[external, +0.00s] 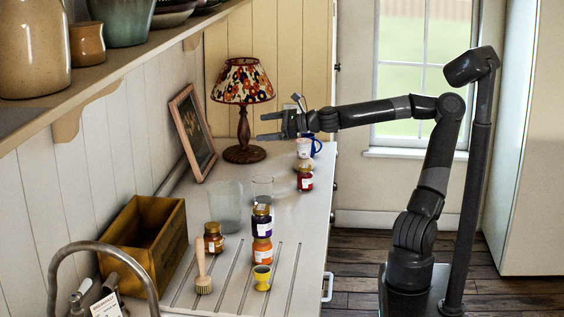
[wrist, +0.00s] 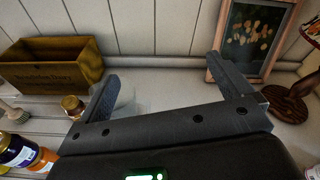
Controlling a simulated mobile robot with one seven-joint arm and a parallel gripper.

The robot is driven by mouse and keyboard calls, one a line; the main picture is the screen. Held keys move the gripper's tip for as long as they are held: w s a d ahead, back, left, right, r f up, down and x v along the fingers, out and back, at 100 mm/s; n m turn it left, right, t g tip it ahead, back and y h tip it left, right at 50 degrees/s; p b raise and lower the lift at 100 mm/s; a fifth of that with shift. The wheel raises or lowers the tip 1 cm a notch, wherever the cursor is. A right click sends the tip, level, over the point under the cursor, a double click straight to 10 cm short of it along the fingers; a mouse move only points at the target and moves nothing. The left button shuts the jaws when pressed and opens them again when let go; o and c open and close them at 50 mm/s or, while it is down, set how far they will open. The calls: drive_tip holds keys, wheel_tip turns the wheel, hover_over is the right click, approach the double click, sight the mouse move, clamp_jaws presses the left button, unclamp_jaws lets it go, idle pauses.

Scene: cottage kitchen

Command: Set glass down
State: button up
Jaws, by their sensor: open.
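In the external view, a clear drinking glass (external: 262,188) stands upright on the pale counter (external: 200,280), in front of the lamp. A wider, faint clear glass (external: 225,207) stands to its left and nearer the camera.

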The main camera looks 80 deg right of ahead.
drive_tip(key=s+d+r+m+t+h, duration=0.2)
drive_tip(key=s+d+r+m+h, duration=0.25)
drive_tip(key=s+d+r, duration=0.3)
approach(264, 182)
drive_tip(key=shift+m+y, duration=0.35)
drive_tip(key=a+r, duration=0.1)
drive_tip(key=s+a+r, duration=0.1)
drive_tip(key=a, duration=0.1)
drive_tip(key=shift+s+a+r, duration=0.1)
drive_tip(key=shift+a, duration=0.1)
drive_tip(key=shift+f+x, duration=0.2)
drive_tip(key=shift+x, duration=5.15)
drive_tip(key=shift+f, duration=0.2)
drive_tip(key=c, duration=1.4)
drive_tip(key=shift+o, duration=0.2)
drive_tip(key=shift+r, duration=0.15)
